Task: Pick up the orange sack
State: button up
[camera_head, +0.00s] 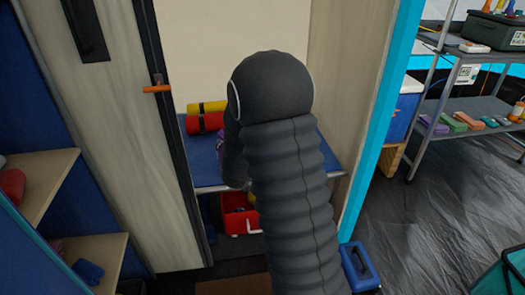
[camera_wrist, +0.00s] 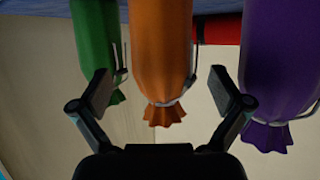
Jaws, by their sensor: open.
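The orange sack (camera_wrist: 160,50) is in the middle of the wrist view, with its tied, ruffled neck towards the bottom of that picture. My gripper (camera_wrist: 161,78) is open, with one finger on each side of the sack's neck end. I cannot tell how far the sack lies beyond the fingertips. A green sack (camera_wrist: 95,45) is on the left and a purple sack (camera_wrist: 275,75) on the right. In the head view my arm hides the orange sack; only a sliver of purple (camera_head: 221,141) shows beside it.
The sacks meet a blue shelf (camera_head: 203,165) inside a narrow cabinet. Red (camera_head: 204,123) and yellow (camera_head: 207,107) rolls lie at its back left. A red crate (camera_head: 238,217) is below. A door with an orange handle (camera_head: 157,89) stands left, a side panel (camera_head: 345,80) right.

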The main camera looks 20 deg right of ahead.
jog(key=shift+f+b+x, duration=0.2)
jog(key=shift+b+x, duration=0.1)
jog(key=shift+x, duration=2.35)
jog(key=shift+a, duration=0.2)
jog(key=c, duration=1.4)
jog(key=shift+o, duration=0.2)
